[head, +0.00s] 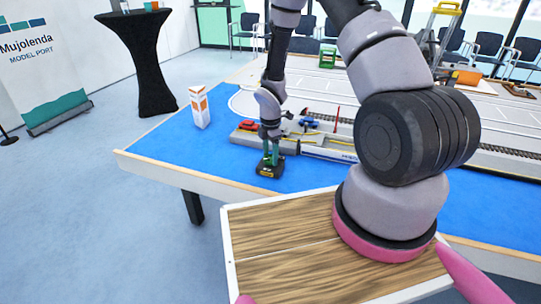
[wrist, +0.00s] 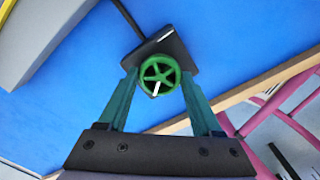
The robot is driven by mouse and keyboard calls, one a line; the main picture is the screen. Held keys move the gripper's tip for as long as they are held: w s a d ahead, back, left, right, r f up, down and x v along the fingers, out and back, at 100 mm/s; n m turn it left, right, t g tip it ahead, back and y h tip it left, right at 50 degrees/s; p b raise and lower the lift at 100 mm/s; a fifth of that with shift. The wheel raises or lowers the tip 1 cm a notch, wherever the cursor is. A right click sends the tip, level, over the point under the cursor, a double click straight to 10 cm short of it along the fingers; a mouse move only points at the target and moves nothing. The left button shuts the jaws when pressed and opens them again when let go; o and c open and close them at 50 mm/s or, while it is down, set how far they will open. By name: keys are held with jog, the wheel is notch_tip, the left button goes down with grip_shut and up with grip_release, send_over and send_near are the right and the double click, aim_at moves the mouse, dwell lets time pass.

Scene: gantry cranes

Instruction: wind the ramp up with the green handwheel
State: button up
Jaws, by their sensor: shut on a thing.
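The green handwheel (wrist: 146,68) is spoked, with a small white mark or peg on it, and sits on a dark box (wrist: 178,55) in the wrist view. The box (head: 270,171) stands on the blue table top near its front edge in the head view. My gripper (wrist: 159,75) points down with its teal fingers on either side of the wheel, shut on its rim. In the head view my gripper (head: 271,156) largely hides the wheel. I cannot pick out the ramp with certainty; a grey model structure (head: 320,152) lies behind the box, partly hidden by my arm.
A white and orange carton (head: 199,107) stands on the table to the left. Small red and blue model vehicles (head: 248,126) are on the grey structure behind. A dark cable or bar (wrist: 127,17) runs from the box. Blue table top around the box is clear.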

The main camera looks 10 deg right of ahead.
jog(key=m, duration=0.4)
jog(key=shift+m, duration=0.3)
jog(key=m, duration=0.3)
jog(key=shift+m, duration=0.3)
jog(key=m, duration=0.4)
jog(key=shift+m, duration=0.3)
jog(key=m, duration=1.2)
jog(key=shift+m, duration=0.3)
jog(key=m, duration=0.4)
jog(key=shift+m, duration=2.1)
